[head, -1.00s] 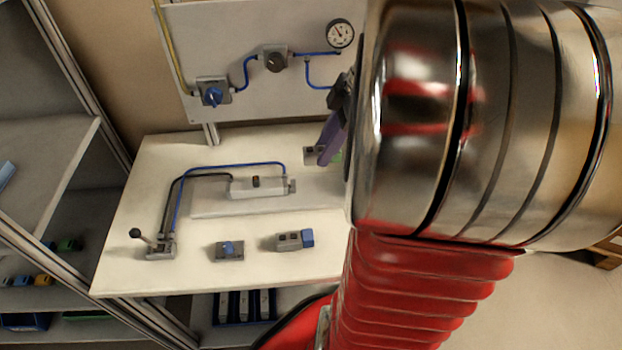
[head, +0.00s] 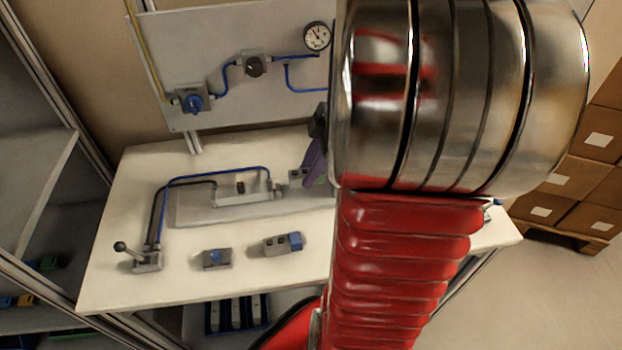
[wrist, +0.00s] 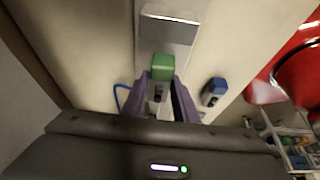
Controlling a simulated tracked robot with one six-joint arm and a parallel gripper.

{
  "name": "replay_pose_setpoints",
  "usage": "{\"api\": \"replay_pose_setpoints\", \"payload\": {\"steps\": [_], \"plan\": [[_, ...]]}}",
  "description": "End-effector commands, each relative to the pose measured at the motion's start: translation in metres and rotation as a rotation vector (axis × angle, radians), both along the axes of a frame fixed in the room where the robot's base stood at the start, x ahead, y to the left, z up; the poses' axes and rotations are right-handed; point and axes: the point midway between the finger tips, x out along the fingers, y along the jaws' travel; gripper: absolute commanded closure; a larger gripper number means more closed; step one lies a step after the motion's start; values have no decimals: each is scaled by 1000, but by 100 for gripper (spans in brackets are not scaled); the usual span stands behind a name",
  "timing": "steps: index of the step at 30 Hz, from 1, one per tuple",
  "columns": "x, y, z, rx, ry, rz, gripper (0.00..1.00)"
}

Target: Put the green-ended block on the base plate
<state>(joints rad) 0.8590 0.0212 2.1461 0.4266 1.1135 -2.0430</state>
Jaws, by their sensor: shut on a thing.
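The green-ended block (wrist: 162,68) is between the purple fingers of my gripper (wrist: 162,86) in the wrist view, with its green end towards the top of the picture. In the head view my gripper (head: 311,168) is partly hidden by my arm. The block's grey body (head: 297,177) shows left of the purple finger, and its green end is hidden there. The grey base plate (head: 298,203) lies on the white table and bears a cylinder unit (head: 243,192). The block appears over the plate's right part, just right of the cylinder unit. I cannot tell whether it touches the plate.
A hand-lever valve (head: 146,260), a blue-knobbed block (head: 217,259) and a blue-ended block (head: 283,244) stand along the table front. Blue and black hoses run to the cylinder unit. An upright panel (head: 160,60) with a gauge (head: 317,36) stands behind.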

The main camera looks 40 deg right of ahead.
Motion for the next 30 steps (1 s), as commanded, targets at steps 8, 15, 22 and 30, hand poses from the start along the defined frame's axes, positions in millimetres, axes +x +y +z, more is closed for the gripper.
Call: {"api": "replay_pose_setpoints", "payload": {"steps": [8,15,22,30], "plan": [[0,1,-7,1,2,1,100],[0,1,-35,1,2,1,100],[0,0,-37,0,0,1,100],[0,1,-39,0,0,1,68]]}}
